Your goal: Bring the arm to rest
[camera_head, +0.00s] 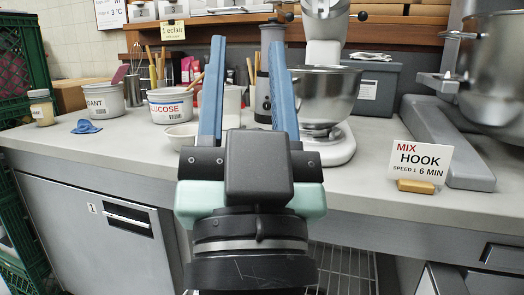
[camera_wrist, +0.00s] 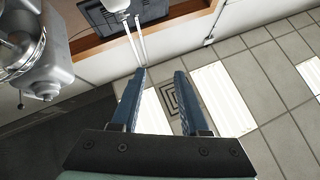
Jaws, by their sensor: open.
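My gripper (camera_head: 246,80) is raised in the middle of the head view, in front of the counter. Its two blue fingers point up and stand wide apart, with nothing between them. In the wrist view my gripper (camera_wrist: 161,75) also shows open and empty, with tiled ceiling and bright panels behind the fingers. The fingers hide part of the counter's back and of the things there.
The grey counter (camera_head: 368,168) runs across the view. On it stand a GLUCOSE tub (camera_head: 172,105), a white bowl (camera_head: 181,136), a stand mixer (camera_head: 326,85) with a steel bowl, and a MIX HOOK sign (camera_head: 420,158). Green crates (camera_head: 15,75) stack at the left.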

